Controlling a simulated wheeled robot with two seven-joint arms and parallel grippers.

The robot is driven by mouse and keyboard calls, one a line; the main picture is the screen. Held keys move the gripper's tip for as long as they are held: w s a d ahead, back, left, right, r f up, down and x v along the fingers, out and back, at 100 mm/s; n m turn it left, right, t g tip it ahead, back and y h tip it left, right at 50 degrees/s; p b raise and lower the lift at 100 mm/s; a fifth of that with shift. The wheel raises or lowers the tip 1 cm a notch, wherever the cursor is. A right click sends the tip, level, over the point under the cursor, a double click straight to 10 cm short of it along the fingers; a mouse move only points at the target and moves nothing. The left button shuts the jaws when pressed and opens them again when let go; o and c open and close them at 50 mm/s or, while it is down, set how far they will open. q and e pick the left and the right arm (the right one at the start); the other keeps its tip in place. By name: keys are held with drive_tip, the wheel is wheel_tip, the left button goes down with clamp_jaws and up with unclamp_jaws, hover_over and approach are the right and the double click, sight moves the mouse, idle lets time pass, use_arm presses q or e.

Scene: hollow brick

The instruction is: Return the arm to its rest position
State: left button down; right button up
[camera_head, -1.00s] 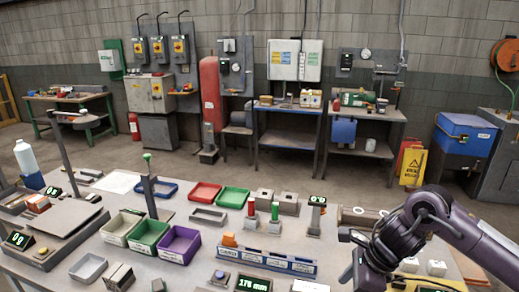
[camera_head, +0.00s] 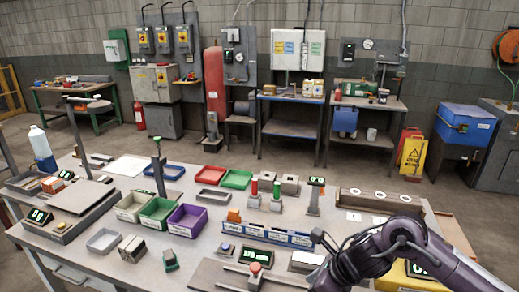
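My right arm (camera_head: 400,240) comes in from the lower right, purple with dark joints. It bends down at the wrist over the front right of the table (camera_head: 215,262), and its lower end is cut off by the bottom edge. The fingers of my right gripper do not show, so I cannot see whether it holds anything. My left arm and gripper are not in view. A small grey block (camera_head: 132,248) stands at the front left of the table, beside a grey tray (camera_head: 103,240).
Green (camera_head: 158,212) and purple (camera_head: 187,220) bins stand mid-table. A rail with blue labels (camera_head: 277,236), a display (camera_head: 257,257) and a red-knobbed fixture (camera_head: 254,276) lie left of my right arm. A yellow device (camera_head: 405,277) is close beneath it. Bare tabletop shows at front left.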

drive_tip(key=s+a+r+m+t+y, duration=0.1)
drive_tip(key=s+a+m+t, duration=0.15)
drive_tip(key=a+m, duration=0.45)
drive_tip(key=s+a+r+m+t, duration=0.1)
drive_tip(key=a+m+t, duration=0.2)
drive_tip(key=m, duration=0.8)
drive_tip(key=s+d+f+m+g+h, duration=0.35)
drive_tip(key=s+d+m, duration=0.5)
drive_tip(key=m, duration=0.55)
drive_tip(key=s+d+f+m+g+h, duration=0.2)
drive_tip(key=s+d+f+m+h, duration=0.15)
drive_tip(key=s+d+m, duration=0.7)
wheel_tip(320, 180, down, 30)
drive_tip(key=w+a+m+g, duration=0.1)
drive_tip(key=w+m, duration=0.1)
drive_tip(key=m, duration=0.1)
drive_tip(key=s+d+f, duration=0.1)
drive_tip(key=s+f, duration=0.8)
drive_tip(key=s, duration=0.1)
drive_tip(key=s+d+f+g, duration=0.1)
drive_tip(key=s+d+f, duration=0.1)
drive_tip(key=s+f, duration=0.8)
drive_tip(key=shift+d, duration=0.25)
